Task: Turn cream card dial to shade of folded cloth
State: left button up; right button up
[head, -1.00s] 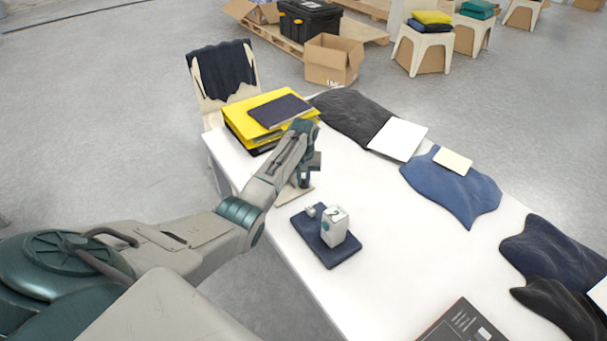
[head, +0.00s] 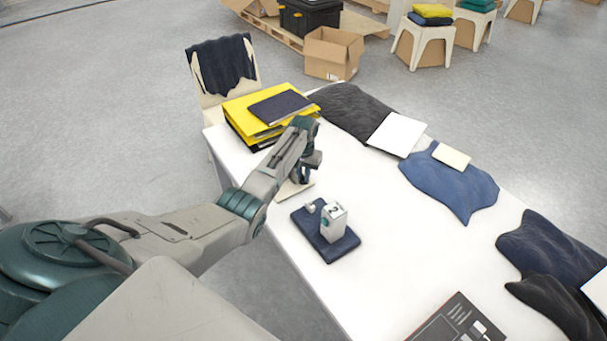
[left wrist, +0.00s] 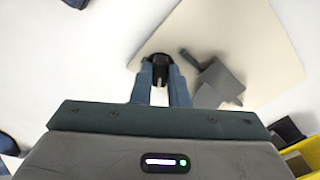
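The cream card (head: 292,190) lies flat near the table's left edge, partly hidden by my left arm in the head view. In the left wrist view, the card (left wrist: 235,35) is a pale sheet with a small black dial knob (left wrist: 160,63) above it. My left gripper (head: 303,181) points down at the card; in the left wrist view its two fingers (left wrist: 160,78) are close together, one on each side of the knob, and look shut on it. Any shade marking is not readable. A navy folded cloth (head: 347,246) lies to the right, under a pale block marked 2 (head: 334,223). My right gripper is not in view.
A dark cloth (head: 350,108), a blue cloth (head: 450,190) and a navy cloth (head: 545,250) lie along the far side. The white table (head: 400,255) is clear in the middle.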

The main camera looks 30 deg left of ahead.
aim_at(303, 177)
pick_arm(q)
jog(key=shift+o, duration=0.8)
notch_tip(303, 177, up, 11)
jog(key=b, duration=0.1)
jog(key=shift+f, duration=0.15)
